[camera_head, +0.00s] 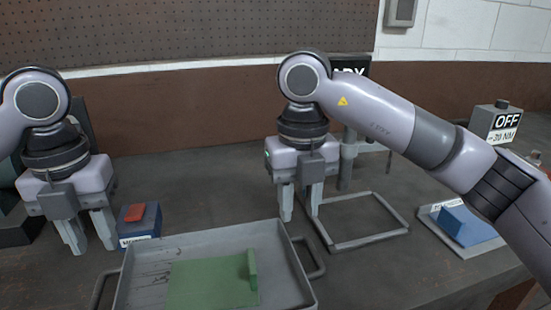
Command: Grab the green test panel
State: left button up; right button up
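The green test panel (208,284) lies in a grey metal tray (142,276) at the bottom of the head view. A raised green piece (252,270) stands at its right edge. My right gripper (300,208) points down behind the tray's far right corner, fingers apart and empty. Neither gripper touches the panel.
A blue block with a red top (140,226) stands between my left gripper and the tray. An empty grey frame (370,238) lies beside my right gripper. A blue wedge (464,226) sits on a pale plate at right. A grey "OFF" box (496,122) stands behind.

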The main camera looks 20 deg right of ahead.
aim_at(226, 282)
jog(key=k, duration=1.5)
